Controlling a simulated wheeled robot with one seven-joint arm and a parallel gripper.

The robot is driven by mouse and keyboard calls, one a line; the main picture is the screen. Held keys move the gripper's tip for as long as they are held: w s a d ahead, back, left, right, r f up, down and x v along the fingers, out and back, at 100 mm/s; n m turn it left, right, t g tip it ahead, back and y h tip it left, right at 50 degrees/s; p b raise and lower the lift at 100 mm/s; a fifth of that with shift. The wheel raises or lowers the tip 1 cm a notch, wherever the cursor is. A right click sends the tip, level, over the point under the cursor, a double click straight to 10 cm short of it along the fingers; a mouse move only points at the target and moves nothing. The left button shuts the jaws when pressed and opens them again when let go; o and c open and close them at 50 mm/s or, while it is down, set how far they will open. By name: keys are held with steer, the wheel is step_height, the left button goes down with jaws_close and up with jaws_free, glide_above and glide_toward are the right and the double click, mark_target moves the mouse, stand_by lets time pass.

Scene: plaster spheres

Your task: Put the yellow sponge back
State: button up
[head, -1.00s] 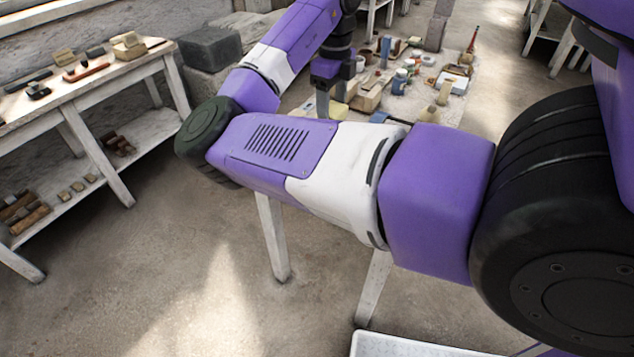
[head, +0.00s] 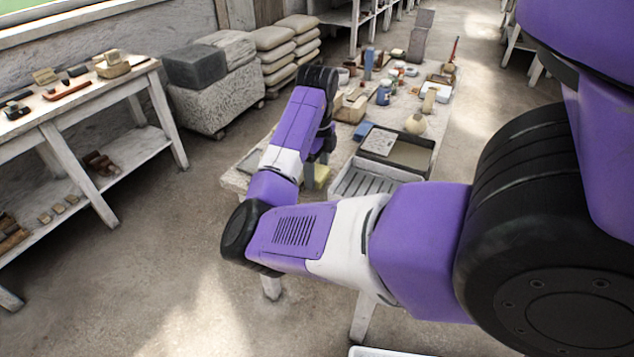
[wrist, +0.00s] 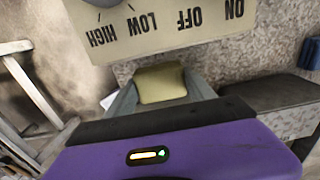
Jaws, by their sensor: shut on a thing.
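The yellow sponge (wrist: 161,84) is between the two grey fingers of my gripper (wrist: 162,92) in the wrist view, and the fingers are shut on it. My forearm covers part of this area. I cannot tell whether the sponge touches the table.
A grey slatted tray (head: 362,183) and a dark-edged box (head: 412,153) lie right of my gripper. A beige panel (wrist: 165,28) marked HIGH, LOW, OFF and ON is close in the wrist view. Jars and blocks crowd the table's far part.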

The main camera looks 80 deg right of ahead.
mark_target(317, 171)
steer(key=shift+f, duration=1.85)
steer(key=shift+f, duration=0.1)
steer(key=o, duration=1.2)
step_height(317, 171, up, 12)
steer(key=shift+r+p, duration=0.15)
steer(key=shift+p, duration=0.65)
